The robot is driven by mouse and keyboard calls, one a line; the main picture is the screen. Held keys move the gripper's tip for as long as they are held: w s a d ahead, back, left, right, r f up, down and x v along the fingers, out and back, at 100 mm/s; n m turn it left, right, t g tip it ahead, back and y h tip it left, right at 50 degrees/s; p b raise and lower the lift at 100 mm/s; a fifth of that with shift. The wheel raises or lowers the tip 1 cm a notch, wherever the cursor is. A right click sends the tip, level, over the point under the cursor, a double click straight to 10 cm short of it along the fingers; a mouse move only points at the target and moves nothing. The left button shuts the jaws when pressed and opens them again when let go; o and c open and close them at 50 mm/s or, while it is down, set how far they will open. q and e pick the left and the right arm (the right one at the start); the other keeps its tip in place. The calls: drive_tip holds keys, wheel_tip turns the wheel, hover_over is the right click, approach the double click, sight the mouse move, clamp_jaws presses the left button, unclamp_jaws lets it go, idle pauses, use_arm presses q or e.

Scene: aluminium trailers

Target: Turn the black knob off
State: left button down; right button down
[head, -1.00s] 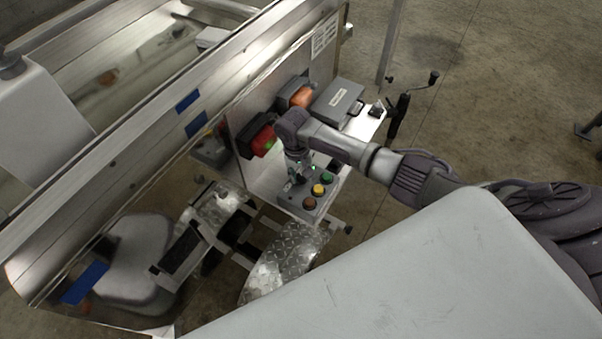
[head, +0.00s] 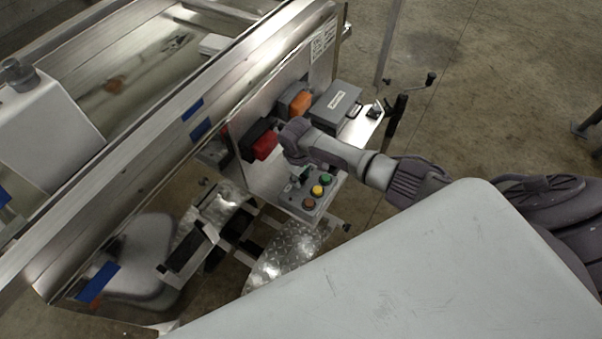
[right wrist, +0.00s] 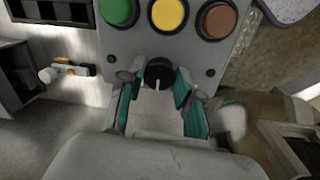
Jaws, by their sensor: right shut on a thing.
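The black knob (right wrist: 158,74) with a short white mark is on the grey control box (head: 293,200), below the coloured buttons in the right wrist view. The mark runs about straight up and down in that view. My right gripper (right wrist: 158,85) has its teal-padded fingers on both sides of the knob and is shut on it. In the head view my right gripper (head: 303,175) reaches down onto the box and hides the knob. My left gripper is in neither view now.
Green (head: 327,177), yellow (head: 318,190) and brown (head: 309,203) buttons sit close beside the gripper. A red-and-black box (head: 263,144), an orange one (head: 300,103) and a grey case (head: 337,105) stand behind along the metal trailer wall (head: 160,145).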

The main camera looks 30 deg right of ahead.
sight(302, 181)
drive_tip(key=n, duration=0.4)
drive_tip(key=shift+r+n+p, duration=0.1)
drive_tip(key=shift+n+p, duration=0.2)
drive_tip(key=shift+p, duration=0.1)
drive_tip(key=shift+n+t+y, duration=0.3)
drive_tip(key=shift+n, duration=2)
drive_tip(key=c, duration=0.8)
unclamp_jaws()
drive_tip(key=shift+o, duration=0.2)
drive_tip(key=shift+d, duration=0.1)
wheel_tip(302, 181, up, 12)
drive_tip(key=s, duration=0.1)
drive_tip(key=shift+a, duration=0.25)
